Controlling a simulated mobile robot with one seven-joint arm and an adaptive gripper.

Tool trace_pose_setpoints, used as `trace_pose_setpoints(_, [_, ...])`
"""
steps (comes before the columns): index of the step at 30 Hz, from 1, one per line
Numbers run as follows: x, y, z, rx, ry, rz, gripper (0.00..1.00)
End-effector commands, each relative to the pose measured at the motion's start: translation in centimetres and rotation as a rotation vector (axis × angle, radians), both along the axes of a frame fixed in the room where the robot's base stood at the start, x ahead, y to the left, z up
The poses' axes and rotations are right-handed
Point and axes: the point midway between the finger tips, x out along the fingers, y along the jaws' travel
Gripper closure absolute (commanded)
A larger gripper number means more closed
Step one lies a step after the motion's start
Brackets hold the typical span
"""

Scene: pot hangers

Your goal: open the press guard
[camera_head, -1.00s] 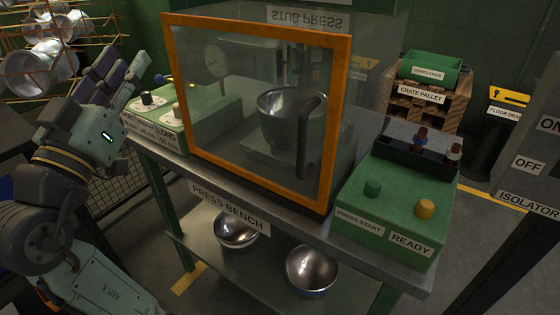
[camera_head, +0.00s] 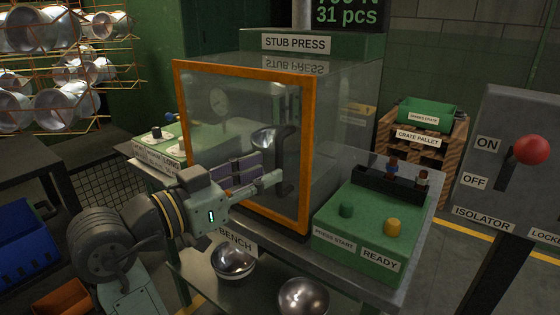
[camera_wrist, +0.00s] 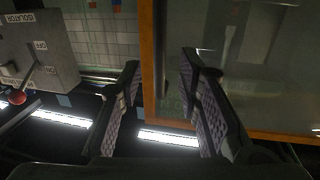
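The press guard (camera_head: 305,130) is a clear panel in an orange frame on the front of the press, and it looks shut. Its dark upright handle (camera_head: 288,165) is near the right side of the frame. My gripper (camera_head: 268,172) is in front of the panel, just left of the handle, with its fingers pointing right. In the wrist view my gripper (camera_wrist: 165,85) has its fingers well apart, and nothing is clearly held. The guard's orange edge (camera_wrist: 148,60) shows between them, with a dark strip beside it. Whether a finger touches the handle cannot be told. A metal pot (camera_head: 266,138) is behind the panel.
A green control box (camera_head: 345,235) stands right of the guard on the bench. Another green box (camera_head: 190,135) is at the left. Metal bowls (camera_head: 233,262) sit on the lower shelf. The isolator post (camera_head: 505,150) with a red knob is at the far right.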

Motion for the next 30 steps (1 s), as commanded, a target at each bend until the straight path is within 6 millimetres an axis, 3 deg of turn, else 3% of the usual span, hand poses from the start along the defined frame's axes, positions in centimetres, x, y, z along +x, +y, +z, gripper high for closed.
trace_pose_setpoints(9, [2.9, -3.1, 0.1, -0.001, 0.000, 0.000, 0.69])
trace_pose_setpoints(20, [3.3, -3.5, 0.0, -0.001, -0.001, 0.002, 0.69])
trace_pose_setpoints(30, [3.2, -3.4, 0.0, -0.001, -0.001, 0.002, 0.91])
